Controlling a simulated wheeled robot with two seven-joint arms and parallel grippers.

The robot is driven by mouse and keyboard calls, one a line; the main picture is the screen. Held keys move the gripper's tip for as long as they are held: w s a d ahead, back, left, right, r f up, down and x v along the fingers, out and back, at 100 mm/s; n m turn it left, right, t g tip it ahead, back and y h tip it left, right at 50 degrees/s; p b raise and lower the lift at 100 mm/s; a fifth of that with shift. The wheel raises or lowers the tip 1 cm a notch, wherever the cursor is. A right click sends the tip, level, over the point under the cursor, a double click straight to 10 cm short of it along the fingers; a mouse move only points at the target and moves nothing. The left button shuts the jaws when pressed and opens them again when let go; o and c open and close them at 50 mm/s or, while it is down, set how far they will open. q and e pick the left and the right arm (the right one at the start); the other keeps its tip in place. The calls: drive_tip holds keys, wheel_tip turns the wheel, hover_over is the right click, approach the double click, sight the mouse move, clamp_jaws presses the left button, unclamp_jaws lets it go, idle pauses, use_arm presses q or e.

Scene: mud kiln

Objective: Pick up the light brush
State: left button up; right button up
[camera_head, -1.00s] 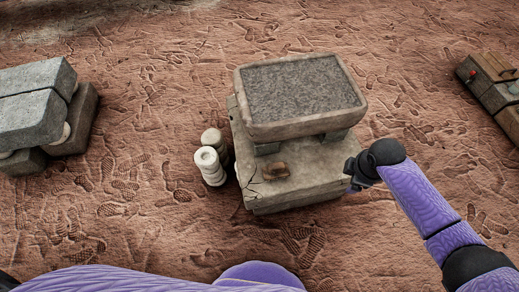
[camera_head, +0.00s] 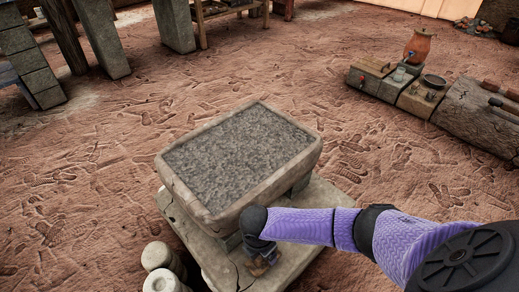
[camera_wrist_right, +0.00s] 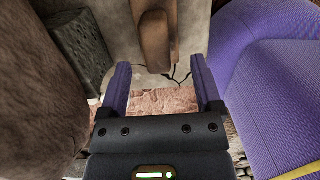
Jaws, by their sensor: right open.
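A small brown wooden piece, which I take to be the light brush (camera_head: 258,268), lies on the stone slab in front of the grey-filled trough, partly hidden by my right gripper in the head view. In the right wrist view the brown brush (camera_wrist_right: 154,42) shows upright in the picture, just beyond and between the fingertips. My right gripper (camera_wrist_right: 158,72) is open and empty, with a finger to either side of the brush's line. In the head view it hangs over the slab, its fingers mostly hidden. My left gripper is not in view.
The stone trough (camera_head: 205,215) stands on the slab (camera_head: 305,205), close beside my right gripper. Pale cylindrical pots (camera_head: 160,258) stand at the slab's left. Stone benches with a clay jug (camera_head: 419,45) are at the upper right. The earth floor between is clear.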

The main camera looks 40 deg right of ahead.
drive_tip(key=f+b, duration=0.1)
drive_tip(key=f, duration=0.2)
drive_tip(key=f+b, duration=0.1)
drive_tip(key=shift+w+d+f+b, duration=0.1)
drive_tip(key=shift+d+f+b, duration=0.05)
drive_tip(key=shift+d+b, duration=0.2)
drive_tip(key=shift+w+r, duration=0.1)
drive_tip(key=shift+r, duration=0.2)
drive_tip(key=shift+c, duration=0.6)
drive_tip(key=c, duration=1)
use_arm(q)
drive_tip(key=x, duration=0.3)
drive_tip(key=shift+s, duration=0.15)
